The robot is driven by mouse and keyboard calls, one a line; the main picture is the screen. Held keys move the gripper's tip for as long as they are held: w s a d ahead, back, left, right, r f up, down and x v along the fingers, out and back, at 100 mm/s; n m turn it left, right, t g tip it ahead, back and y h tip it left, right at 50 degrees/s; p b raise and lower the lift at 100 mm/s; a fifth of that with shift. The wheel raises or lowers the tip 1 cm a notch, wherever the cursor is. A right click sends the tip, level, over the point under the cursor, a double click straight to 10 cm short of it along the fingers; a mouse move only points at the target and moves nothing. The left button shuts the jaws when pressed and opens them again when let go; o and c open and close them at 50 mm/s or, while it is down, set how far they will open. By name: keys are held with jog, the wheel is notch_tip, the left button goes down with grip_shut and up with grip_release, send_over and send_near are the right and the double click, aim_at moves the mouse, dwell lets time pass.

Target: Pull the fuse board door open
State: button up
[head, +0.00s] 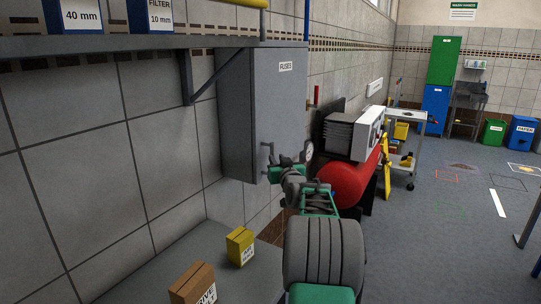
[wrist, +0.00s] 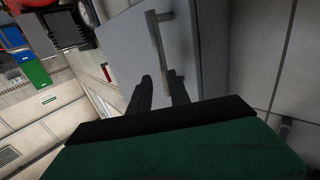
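The grey fuse board (head: 232,120) hangs on the tiled wall, and its door (head: 283,95) carries a "FUSES" label. The door looks shut. Its bar handle (head: 267,157) is low on the door's face; it also shows in the wrist view (wrist: 158,40). My gripper (head: 280,168) is beside the lower part of the door, at the handle. In the wrist view its two dark fingers (wrist: 160,78) are spread apart, with the handle's lower end just beyond and between the tips. I cannot tell whether they touch it.
A shelf (head: 130,42) with boxes is above left. A bench (head: 215,270) below holds a yellow box (head: 240,246) and a brown box (head: 193,284). A red tank (head: 348,182) stands right of my arm. Open floor lies further right.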

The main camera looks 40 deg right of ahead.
jog(key=x, duration=0.3)
jog(key=p+x, duration=0.1)
jog(key=x, duration=0.1)
jog(key=shift+w+a+f, duration=0.1)
jog(key=shift+w+a, duration=0.15)
jog(key=shift+w, duration=0.05)
grip_shut()
dwell(1.0)
